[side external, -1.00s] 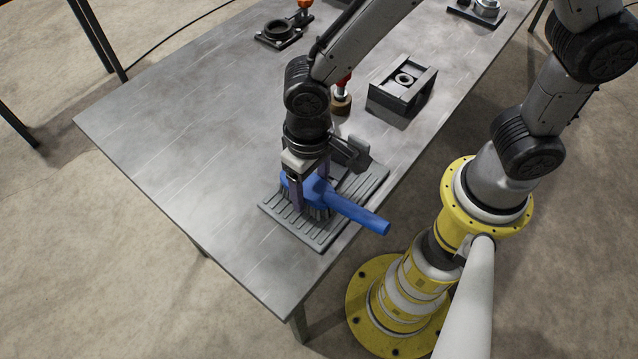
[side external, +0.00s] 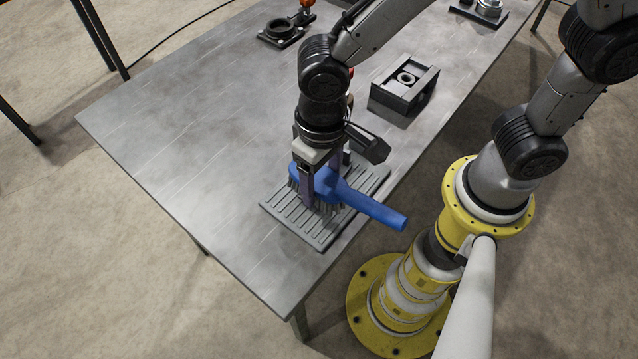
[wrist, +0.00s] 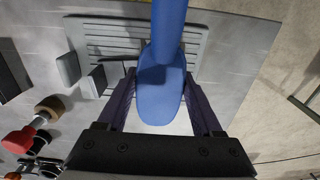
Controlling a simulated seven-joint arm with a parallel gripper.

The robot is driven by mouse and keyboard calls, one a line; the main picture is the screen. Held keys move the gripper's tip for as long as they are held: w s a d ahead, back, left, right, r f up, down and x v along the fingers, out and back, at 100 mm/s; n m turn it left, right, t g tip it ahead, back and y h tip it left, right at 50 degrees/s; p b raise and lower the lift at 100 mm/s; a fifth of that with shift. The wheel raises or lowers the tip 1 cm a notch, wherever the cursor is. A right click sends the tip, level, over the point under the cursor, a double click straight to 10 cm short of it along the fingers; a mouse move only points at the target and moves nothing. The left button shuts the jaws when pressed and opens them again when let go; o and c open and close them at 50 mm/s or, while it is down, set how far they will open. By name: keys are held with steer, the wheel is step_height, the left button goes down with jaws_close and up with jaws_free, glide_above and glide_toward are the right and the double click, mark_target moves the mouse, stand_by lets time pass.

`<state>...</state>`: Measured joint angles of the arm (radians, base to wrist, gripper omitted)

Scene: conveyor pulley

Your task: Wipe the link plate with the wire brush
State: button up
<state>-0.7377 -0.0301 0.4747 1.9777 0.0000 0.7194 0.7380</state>
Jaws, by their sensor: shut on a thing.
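The wire brush (side external: 371,208) has a blue handle and head with dark bristles below. My gripper (side external: 322,190) is shut on the brush head, one finger on each side, and the handle sticks out to the lower right. The link plate (side external: 287,216) is a grey, ribbed, flat plate near the table's front corner. The brush is over the plate; whether the bristles touch it is hard to tell. In the wrist view, the blue brush (wrist: 160,100) sits between my fingers, with the ribbed plate (wrist: 108,36) behind it. The brush and gripper hide part of the plate.
The metal table (side external: 190,130) is clear to the left of the plate. A dark block with a ring in it (side external: 403,88) stands behind, near the right edge. A black ring-shaped bearing (side external: 281,31) and another fitting (side external: 487,10) lie at the back. A red-topped tool (wrist: 20,138) shows in the wrist view.

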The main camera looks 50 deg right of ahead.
steer(key=shift+r, duration=2.35)
